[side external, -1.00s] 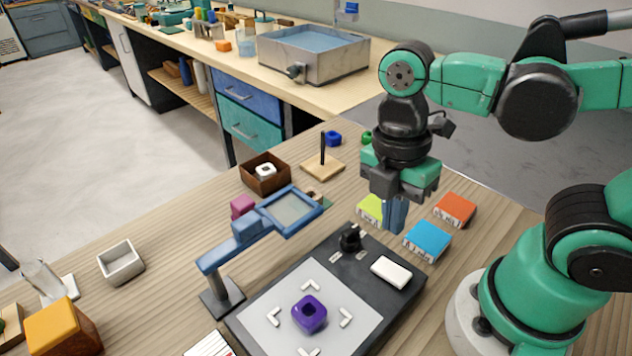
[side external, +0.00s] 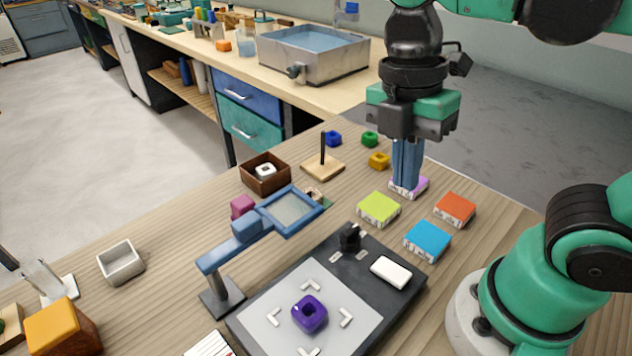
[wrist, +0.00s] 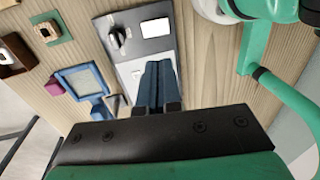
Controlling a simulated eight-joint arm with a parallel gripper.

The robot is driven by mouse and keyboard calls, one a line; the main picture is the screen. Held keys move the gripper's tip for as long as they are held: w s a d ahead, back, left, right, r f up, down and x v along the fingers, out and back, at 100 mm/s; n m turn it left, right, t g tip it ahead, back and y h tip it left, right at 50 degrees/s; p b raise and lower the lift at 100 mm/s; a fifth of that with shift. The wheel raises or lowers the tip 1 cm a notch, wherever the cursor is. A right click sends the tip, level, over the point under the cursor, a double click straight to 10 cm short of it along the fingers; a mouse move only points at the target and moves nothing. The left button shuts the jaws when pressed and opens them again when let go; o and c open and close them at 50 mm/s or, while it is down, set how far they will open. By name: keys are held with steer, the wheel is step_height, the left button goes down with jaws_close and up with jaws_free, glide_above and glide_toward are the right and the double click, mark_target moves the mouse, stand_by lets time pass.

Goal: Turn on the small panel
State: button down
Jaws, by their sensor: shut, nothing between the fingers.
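The panel is a dark flat board (side external: 375,318) with a pale plate (side external: 290,325) on it. A black knob or switch (side external: 350,238) and a white rectangular block (side external: 391,271) sit at its far end. A purple ring-like block (side external: 309,313) rests on the plate between corner marks. In the wrist view I see the knob (wrist: 116,38) and the white block (wrist: 155,28). My gripper (side external: 405,187) is shut and empty, pointing down over a purple tile (side external: 420,184), apart from the panel. I cannot tell whether its tips touch the tile. Its fingers (wrist: 158,64) cover part of the plate in the wrist view.
A peg on a wooden base (side external: 323,165) and a brown box (side external: 265,175) stand further back.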

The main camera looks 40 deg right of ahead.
mark_target(391, 268)
steer(key=shift+s, duration=0.15)
steer(key=f, duration=0.4)
steer(key=s+f, duration=0.1)
steer(key=f, duration=0.4)
steer(key=s+f, duration=0.1)
steer(key=f, duration=0.3)
steer(key=shift+f, duration=0.2)
steer(key=shift+s+f, duration=0.1)
steer(key=shift+f, duration=0.1)
steer(key=shift+s+f, duration=0.1)
steer(key=shift+f, duration=0.1)
stand_by(0.4)
steer(key=shift+w+r, duration=0.2)
steer(key=shift+w, duration=0.6)
steer(key=shift+r, duration=0.15)
